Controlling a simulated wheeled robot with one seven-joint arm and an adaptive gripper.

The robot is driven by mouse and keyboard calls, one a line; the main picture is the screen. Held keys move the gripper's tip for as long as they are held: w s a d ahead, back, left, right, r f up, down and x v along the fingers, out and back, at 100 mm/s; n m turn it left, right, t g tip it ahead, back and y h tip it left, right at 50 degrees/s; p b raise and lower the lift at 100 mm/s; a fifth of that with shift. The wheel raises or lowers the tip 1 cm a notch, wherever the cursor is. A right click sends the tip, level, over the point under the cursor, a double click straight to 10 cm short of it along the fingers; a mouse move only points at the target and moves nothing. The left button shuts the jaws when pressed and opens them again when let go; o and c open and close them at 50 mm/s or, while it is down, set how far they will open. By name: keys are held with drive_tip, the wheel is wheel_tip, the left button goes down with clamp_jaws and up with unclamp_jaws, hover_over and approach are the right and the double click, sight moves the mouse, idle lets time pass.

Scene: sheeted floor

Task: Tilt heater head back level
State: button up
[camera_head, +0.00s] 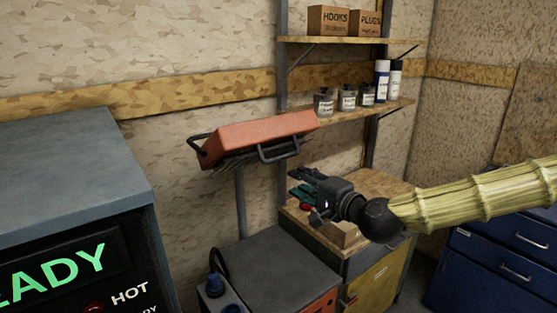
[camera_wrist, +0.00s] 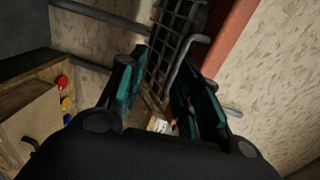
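The heater head (camera_head: 258,136) is a long red-orange box on a grey post (camera_head: 240,203) against the wall. Its dark grille faces downward in the head view, and a dark bar handle (camera_head: 280,151) sticks out from its near side. In the wrist view the red housing (camera_wrist: 232,35), the grille (camera_wrist: 172,45) and a bent grey handle bar (camera_wrist: 187,50) show beyond the fingers. My gripper (camera_head: 299,184) is below and right of the handle. In the wrist view my gripper (camera_wrist: 160,80) has its teal-padded fingers apart, with nothing clearly held. Contact with the bar cannot be told.
A wooden cabinet (camera_head: 380,184) stands under my gripper, with a small carton on top. Shelves (camera_head: 345,113) with jars, spray cans and boxes are behind. A grey machine with a READY display (camera_head: 70,160) stands left, a blue drawer cabinet (camera_head: 500,258) right.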

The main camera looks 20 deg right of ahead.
sight(280, 159)
drive_tip(key=shift+t, duration=0.4)
drive_tip(key=shift+w+a+r+p, duration=0.45)
drive_tip(key=shift+w+a+p, duration=0.05)
drive_tip(key=shift+w, duration=1.2)
drive_tip(key=shift+w+a+r+p, duration=0.4)
drive_tip(key=shift+w+a+p, duration=0.15)
drive_tip(key=shift+w, duration=1.1)
drive_tip(key=shift+w+a+r+p, duration=0.45)
drive_tip(key=shift+w+a+p, duration=0.05)
drive_tip(key=shift+w, duration=1.2)
clamp_jaws()
